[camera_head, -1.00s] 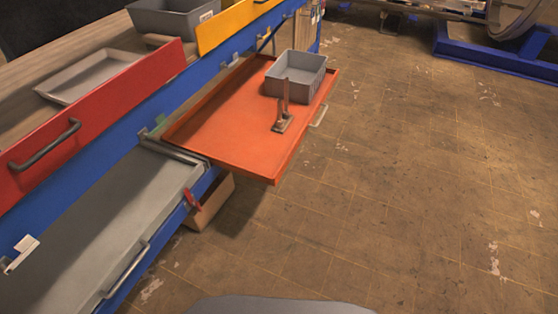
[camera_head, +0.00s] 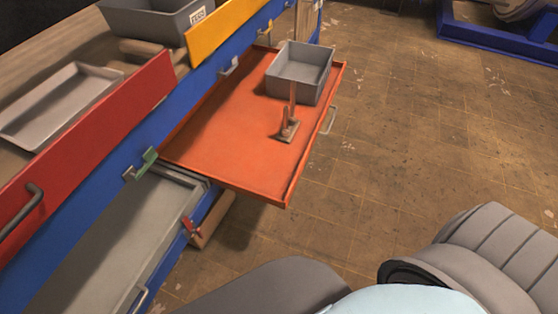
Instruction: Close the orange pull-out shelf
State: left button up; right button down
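The orange pull-out shelf (camera_head: 225,145) is extended out of the blue rack, toward the right over the floor. A grey bin (camera_head: 298,75) stands on its far part. A small upright metal piece on a base (camera_head: 289,125) stands near its outer edge. A light handle (camera_head: 328,120) is on the shelf's outer side. Neither of my grippers is in view; only grey and pale parts of my own body show along the bottom and at the lower right.
A grey pull-out shelf (camera_head: 120,240) is at the lower left. A red drawer front (camera_head: 90,125) and a yellow one (camera_head: 230,28) are above. A green latch (camera_head: 148,160) and a red one (camera_head: 192,228) sit on the rack. The floor (camera_head: 430,130) right of the shelf is clear.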

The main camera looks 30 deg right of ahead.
aim_at(228, 138)
jog(key=z, duration=0.4)
jog(key=i, duration=1)
jog(key=z, duration=0.7)
